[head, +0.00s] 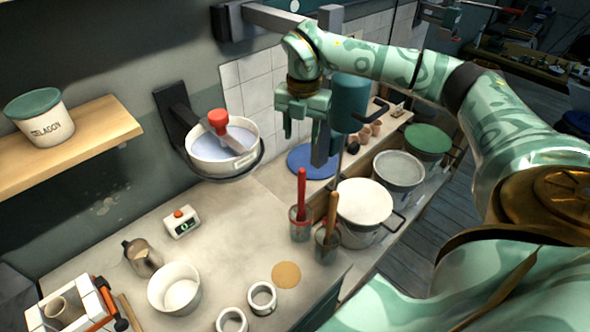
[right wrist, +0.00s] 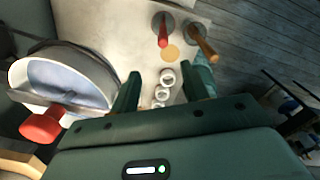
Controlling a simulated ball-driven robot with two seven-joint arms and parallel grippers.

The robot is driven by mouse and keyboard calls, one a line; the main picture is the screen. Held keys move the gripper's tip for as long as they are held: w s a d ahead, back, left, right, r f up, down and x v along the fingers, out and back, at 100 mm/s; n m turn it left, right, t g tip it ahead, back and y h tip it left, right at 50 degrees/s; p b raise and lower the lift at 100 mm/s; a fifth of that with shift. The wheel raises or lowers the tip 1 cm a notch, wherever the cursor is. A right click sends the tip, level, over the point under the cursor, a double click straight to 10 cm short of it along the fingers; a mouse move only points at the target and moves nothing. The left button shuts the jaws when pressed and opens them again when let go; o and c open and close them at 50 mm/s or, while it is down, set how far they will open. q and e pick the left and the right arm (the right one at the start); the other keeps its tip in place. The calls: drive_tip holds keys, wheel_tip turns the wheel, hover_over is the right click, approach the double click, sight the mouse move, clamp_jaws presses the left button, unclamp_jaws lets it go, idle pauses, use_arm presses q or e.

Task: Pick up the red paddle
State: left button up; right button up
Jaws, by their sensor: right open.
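A red paddle (head: 301,188) stands upright with its lower end in a grey cup (head: 300,224), beside a second cup (head: 327,244) holding a wooden-handled tool (head: 332,212). The red paddle also shows in the right wrist view (right wrist: 163,36), beyond the fingers. My right gripper (head: 303,138) is open and empty, above and behind the red paddle and well apart from it. Its open fingers show in the right wrist view (right wrist: 150,76). The paddle's lower end is hidden in the cup. My left gripper is not in view.
A white pot (head: 215,160) with a red-handled tool (head: 218,118) is on the wall bracket. A lidded white bucket (head: 365,202) stands right of the cups. A teal mixer-like body (head: 350,100) is close to my right gripper. The counter (head: 225,225) is partly clear.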

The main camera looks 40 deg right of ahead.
approach(302, 178)
drive_tip(key=f, duration=0.3)
drive_tip(key=w+f+p, duration=0.1)
drive_tip(key=f, duration=0.1)
drive_tip(key=shift+d+f, duration=0.25)
drive_tip(key=shift+f, duration=0.05)
wheel_tip(302, 178, down, 5)
drive_tip(key=shift+p, duration=0.6)
drive_tip(key=shift+f, duration=0.45)
clamp_jaws()
